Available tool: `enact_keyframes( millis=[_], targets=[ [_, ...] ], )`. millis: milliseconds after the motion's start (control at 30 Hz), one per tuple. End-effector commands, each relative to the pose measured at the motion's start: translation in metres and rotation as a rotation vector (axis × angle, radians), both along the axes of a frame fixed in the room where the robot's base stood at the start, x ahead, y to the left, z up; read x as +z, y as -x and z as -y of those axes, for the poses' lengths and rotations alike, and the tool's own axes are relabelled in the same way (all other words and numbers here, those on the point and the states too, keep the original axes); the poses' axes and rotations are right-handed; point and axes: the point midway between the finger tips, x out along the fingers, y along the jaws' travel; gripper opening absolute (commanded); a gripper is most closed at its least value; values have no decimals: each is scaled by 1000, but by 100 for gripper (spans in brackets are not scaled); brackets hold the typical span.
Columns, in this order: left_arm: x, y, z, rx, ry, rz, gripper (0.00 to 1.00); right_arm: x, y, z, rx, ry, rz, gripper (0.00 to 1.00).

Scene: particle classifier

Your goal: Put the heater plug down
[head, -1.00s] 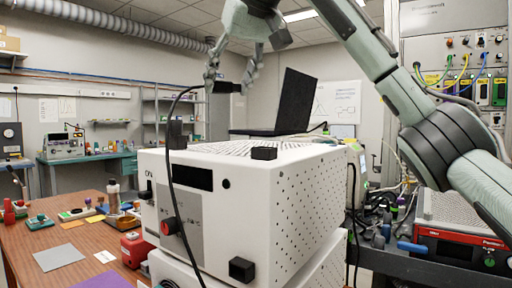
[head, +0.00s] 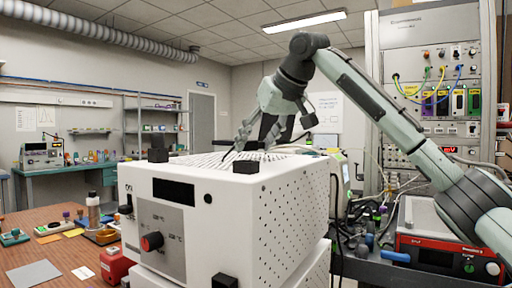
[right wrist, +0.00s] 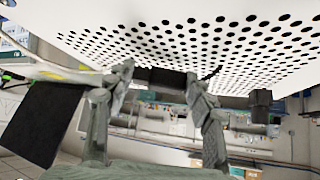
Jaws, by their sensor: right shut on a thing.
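The heater plug (right wrist: 160,77) is a small black block between the fingertips of my right gripper (right wrist: 158,80) in the right wrist view. A short piece of dark cable (right wrist: 212,72) shows beside it. In the head view my right gripper (head: 253,141) is low, over the back part of the white box's perforated top (head: 206,160). The dark cable (head: 228,154) shows by the fingertips. The plug is hard to make out there, and I cannot tell whether it touches the surface. My left gripper is not in view.
The white box (head: 255,212) has black corner blocks and a red-black knob (head: 152,241). A wooden table (head: 55,256) with small items is left; a red-fronted device (head: 440,256) is right.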

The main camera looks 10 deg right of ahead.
Motion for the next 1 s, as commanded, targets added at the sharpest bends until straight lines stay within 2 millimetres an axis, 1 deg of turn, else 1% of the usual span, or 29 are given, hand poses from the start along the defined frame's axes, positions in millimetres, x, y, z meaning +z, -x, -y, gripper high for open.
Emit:
enact_keyframes(
  millis=[33, 100, 233, 467, 633, 867, 900, 1000],
  targets=[
    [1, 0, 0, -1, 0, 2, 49, -7, 0, 1, -1, 1, -1, 24],
    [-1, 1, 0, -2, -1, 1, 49, -11, 0, 0, 0, 0, 1, 23],
    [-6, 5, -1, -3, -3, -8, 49, -13, 0, 0, 0, -2, 1, 23],
    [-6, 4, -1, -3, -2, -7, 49, -16, 0, 0, 0, -2, 0, 23],
    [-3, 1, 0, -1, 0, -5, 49, -22, 0, 0, -1, 0, -1, 24],
    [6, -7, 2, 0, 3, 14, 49, -30, 1, 0, -1, 1, -10, 24],
    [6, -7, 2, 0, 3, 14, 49, -31, 1, 0, -1, 2, -13, 54],
    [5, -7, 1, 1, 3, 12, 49, -32, 1, 0, -1, 3, -16, 66]
  ],
)
